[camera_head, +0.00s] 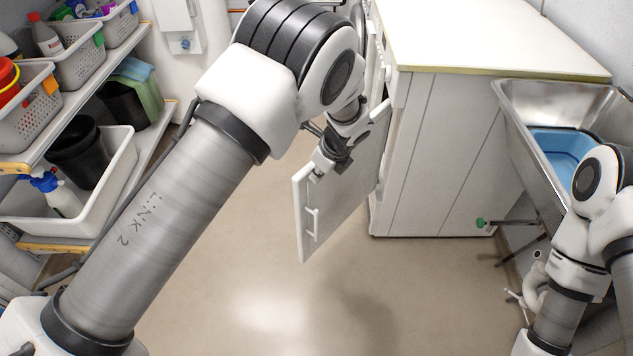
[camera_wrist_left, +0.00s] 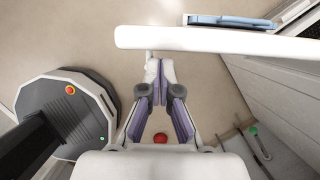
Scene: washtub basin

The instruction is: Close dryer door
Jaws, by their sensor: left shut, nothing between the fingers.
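A white door panel (camera_head: 345,195) stands swung out from the white cabinet (camera_head: 440,150), with a small white handle (camera_head: 311,223) on its face. I take it to be the dryer door. My left gripper (camera_head: 330,158) is at the panel's upper part, shut and empty. In the left wrist view its purple-padded fingers (camera_wrist_left: 159,70) come together just short of a white edge (camera_wrist_left: 220,42), likely the door's top edge. Whether they touch it I cannot tell. My right arm shows at the right, but its gripper is out of view.
A shelf with baskets and bins (camera_head: 90,190) stands at the left. A metal sink (camera_head: 515,100) with a blue tub (camera_head: 562,150) is at the right, with a pipe below. The floor (camera_head: 260,290) in front of the door is clear.

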